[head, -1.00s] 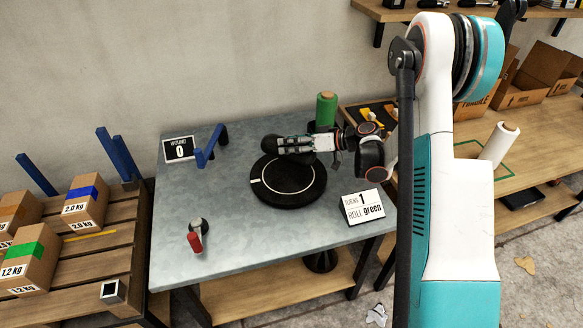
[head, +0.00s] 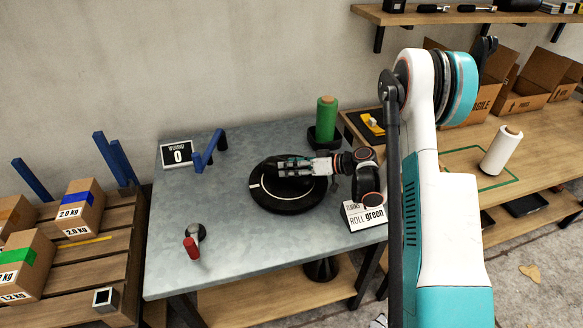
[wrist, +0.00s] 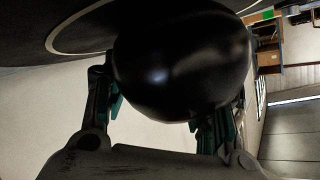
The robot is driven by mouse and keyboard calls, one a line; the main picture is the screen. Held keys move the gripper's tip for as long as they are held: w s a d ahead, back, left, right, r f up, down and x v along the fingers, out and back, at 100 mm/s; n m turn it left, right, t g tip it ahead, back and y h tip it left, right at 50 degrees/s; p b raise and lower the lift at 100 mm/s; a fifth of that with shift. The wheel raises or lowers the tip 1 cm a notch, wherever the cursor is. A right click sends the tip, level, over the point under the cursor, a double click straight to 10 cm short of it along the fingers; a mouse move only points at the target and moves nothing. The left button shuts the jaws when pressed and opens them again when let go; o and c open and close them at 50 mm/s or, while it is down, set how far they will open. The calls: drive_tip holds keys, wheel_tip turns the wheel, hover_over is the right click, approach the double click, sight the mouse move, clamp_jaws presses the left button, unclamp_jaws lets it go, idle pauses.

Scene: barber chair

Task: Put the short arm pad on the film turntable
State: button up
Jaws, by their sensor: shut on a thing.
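The film turntable (head: 287,205) is a black disc with a white ring and a white mark, on the grey metal table. My gripper (head: 285,169) is over its back half. It is shut on the short arm pad (wrist: 183,60), a smooth, black, rounded piece between the two fingers in the wrist view. In the head view the dark pad is hard to tell from the gripper and the black disc. The turntable's ring also shows behind the pad in the wrist view (wrist: 75,28). I cannot tell whether the pad touches the disc.
A green film roll (head: 326,118) stands behind the turntable. The table's front left is mostly clear.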

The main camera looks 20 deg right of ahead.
drive_tip(key=o, duration=1.3)
drive_tip(key=shift+c, duration=0.2)
drive_tip(key=shift+s+d+r, duration=0.1)
drive_tip(key=shift+d+r, duration=0.05)
drive_tip(key=p+v, duration=0.4)
drive_tip(key=v, duration=0.6)
drive_tip(key=shift+s+d+r, duration=0.3)
drive_tip(key=shift+s+d, duration=0.25)
drive_tip(key=shift+d, duration=0.1)
